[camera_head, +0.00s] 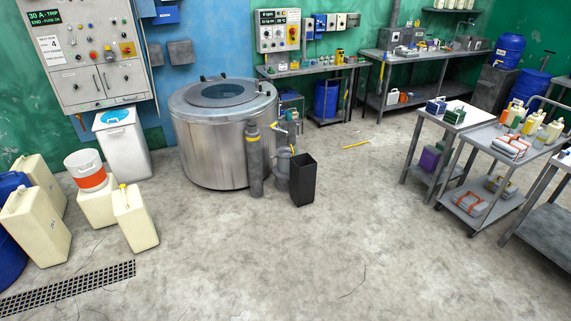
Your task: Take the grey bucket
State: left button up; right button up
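A small grey bucket (283,166) stands on the floor at the right front of the large steel drum (212,150). A dark square bin (302,182) stands in front of it and hides part of its right side. A grey upright cylinder (254,160) with a yellow band stands just left of it. Neither of my grippers is in view.
Cream canisters (136,220), a white and orange bucket (85,170) and a white bin (123,150) stand at the left. A floor grate (70,287) lies in front. Loaded carts (480,205) stand at the right. The middle floor is mostly clear. A yellow object (355,144) lies farther back.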

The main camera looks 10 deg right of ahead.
aim_at(283, 166)
jog(key=z, duration=1.05)
jog(key=i, duration=6.65)
jog(key=u, duration=1.5)
jog(key=i, duration=1.95)
jog(key=u, duration=1.6)
